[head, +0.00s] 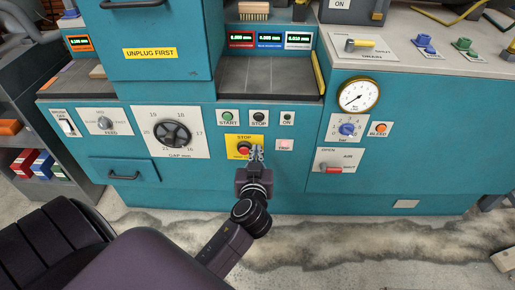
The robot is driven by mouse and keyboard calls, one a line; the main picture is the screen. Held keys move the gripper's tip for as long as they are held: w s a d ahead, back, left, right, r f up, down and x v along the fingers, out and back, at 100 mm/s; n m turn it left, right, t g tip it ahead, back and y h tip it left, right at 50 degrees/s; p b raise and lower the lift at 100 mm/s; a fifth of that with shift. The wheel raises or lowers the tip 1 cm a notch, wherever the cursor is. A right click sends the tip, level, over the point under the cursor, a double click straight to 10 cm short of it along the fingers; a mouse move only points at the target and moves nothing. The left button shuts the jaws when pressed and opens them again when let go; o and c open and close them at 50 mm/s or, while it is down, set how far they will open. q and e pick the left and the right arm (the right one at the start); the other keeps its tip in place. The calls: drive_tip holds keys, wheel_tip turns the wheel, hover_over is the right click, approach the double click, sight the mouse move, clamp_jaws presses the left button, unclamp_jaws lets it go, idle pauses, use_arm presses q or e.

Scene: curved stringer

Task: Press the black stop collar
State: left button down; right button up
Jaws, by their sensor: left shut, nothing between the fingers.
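A small plate labelled STOP with a dark round button (258,117) sits on the teal machine front, between the START and ON plates. Below it is a yellow STOP plate (231,139) with a red mushroom button (244,148). My left gripper (257,150) is shut and empty, pointing up at the machine front. Its fingertips overlap the right edge of the yellow plate, just right of the red button and below the dark button. I cannot tell whether they touch the panel. My right gripper is not in view.
A green START button (228,117) and an ON button (287,117) flank the dark one. A pale pink button (284,145) lies right of my gripper. A large GAP dial (172,133) is left; a pressure gauge (358,95) and red lever (332,170) are right.

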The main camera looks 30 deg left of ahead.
use_arm(q)
hover_over(258, 143)
drive_tip(key=s+d, duration=0.2)
drive_tip(key=s, duration=0.1)
drive_tip(key=shift+s+a+f, duration=0.1)
drive_tip(key=shift+f, duration=0.8)
wheel_tip(258, 143, down, 3)
drive_tip(key=shift+r+b, duration=0.15)
drive_tip(key=shift+b, duration=0.4)
drive_tip(key=shift+f, duration=0.75)
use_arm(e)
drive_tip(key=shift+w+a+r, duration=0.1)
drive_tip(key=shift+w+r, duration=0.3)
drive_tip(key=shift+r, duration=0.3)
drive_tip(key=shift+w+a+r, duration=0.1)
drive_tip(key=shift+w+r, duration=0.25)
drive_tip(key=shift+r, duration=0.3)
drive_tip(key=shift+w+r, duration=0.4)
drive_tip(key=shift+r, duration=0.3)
use_arm(q)
drive_tip(key=shift+f, duration=0.1)
